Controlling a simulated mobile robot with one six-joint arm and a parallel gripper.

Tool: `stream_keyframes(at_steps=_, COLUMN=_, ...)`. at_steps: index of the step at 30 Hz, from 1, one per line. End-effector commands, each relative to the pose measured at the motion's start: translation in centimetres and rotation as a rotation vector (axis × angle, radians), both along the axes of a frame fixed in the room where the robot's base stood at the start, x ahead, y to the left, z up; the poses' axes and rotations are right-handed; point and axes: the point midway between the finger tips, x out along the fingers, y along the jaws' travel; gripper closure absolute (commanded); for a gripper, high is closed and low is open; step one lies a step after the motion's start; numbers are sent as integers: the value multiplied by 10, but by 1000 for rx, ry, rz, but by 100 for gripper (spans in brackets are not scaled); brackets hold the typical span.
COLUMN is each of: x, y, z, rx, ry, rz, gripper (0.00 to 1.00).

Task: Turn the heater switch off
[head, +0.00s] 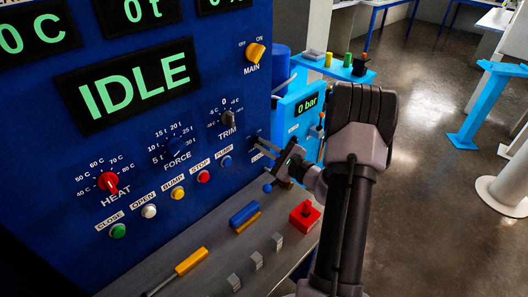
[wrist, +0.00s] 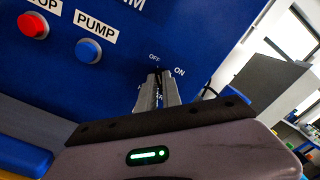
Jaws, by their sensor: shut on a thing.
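The heater switch (wrist: 159,70) is on the blue panel, between a small OFF label on its left and an ON label on its right in the wrist view. Only a dark bit of it shows; the rest is hidden by the fingers, as is most of the label below. My gripper (wrist: 157,82) is shut on the switch, its two grey fingers close together against the panel. In the head view my gripper (head: 259,148) reaches the panel's lower right edge from the right. I cannot tell which way the switch points.
A blue PUMP button (wrist: 88,51) and a red STOP button (wrist: 33,25) sit left of the fingers. The panel has a red HEAT knob (head: 108,182), a yellow MAIN switch (head: 255,52) and an IDLE display (head: 120,88). A red block (head: 305,214) stands on the ledge below.

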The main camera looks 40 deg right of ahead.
Motion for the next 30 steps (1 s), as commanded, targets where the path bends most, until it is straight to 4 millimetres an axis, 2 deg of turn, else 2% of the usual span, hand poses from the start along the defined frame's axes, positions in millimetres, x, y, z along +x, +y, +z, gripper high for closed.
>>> stream_keyframes(at_steps=9, x=0, y=1, z=-2, rx=-70, ry=-2, rz=1, gripper=100)
stream_keyframes(at_steps=22, x=0, y=1, z=-1, rx=-77, ry=-3, rz=1, gripper=100)
stream_keyframes(at_steps=23, x=0, y=1, z=-1, rx=-77, ry=-3, rz=1, gripper=87)
stream_keyframes(at_steps=24, x=0, y=1, z=-1, rx=-77, ry=-3, rz=2, gripper=79)
stream_keyframes(at_steps=26, x=0, y=1, z=-1, rx=-77, ry=-3, rz=2, gripper=69)
stream_keyframes(at_steps=30, x=0, y=1, z=-1, rx=-76, ry=-4, rz=1, gripper=69)
